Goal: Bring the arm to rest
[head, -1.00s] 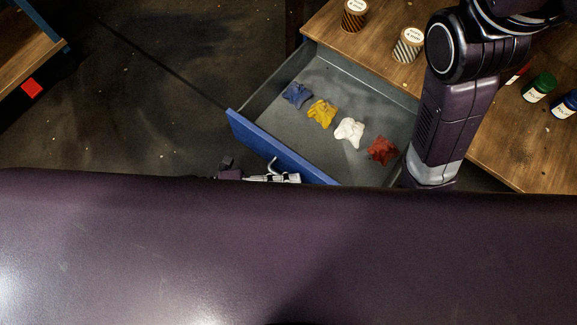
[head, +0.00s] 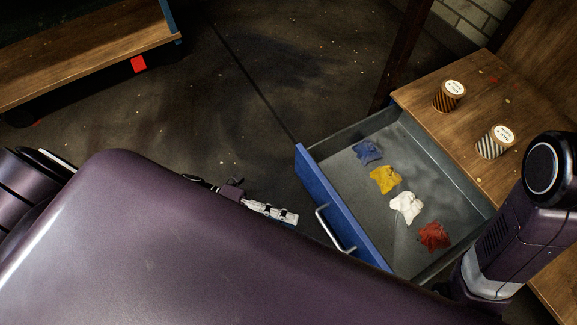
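My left gripper (head: 268,210) shows only in part past the edge of my purple body, left of the open drawer's handle (head: 335,228) and apart from it. Whether its fingers are open or shut cannot be made out, and I see nothing held in it. My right arm (head: 520,225) comes down at the right edge, beside the drawer's right end. Its gripper is hidden or out of frame.
The blue-fronted drawer (head: 340,205) stands open. In it lie blue (head: 368,152), yellow (head: 386,179), white (head: 406,207) and red (head: 434,237) crumpled pieces. Two striped tins (head: 449,97) (head: 495,142) stand on the wooden top (head: 430,98).

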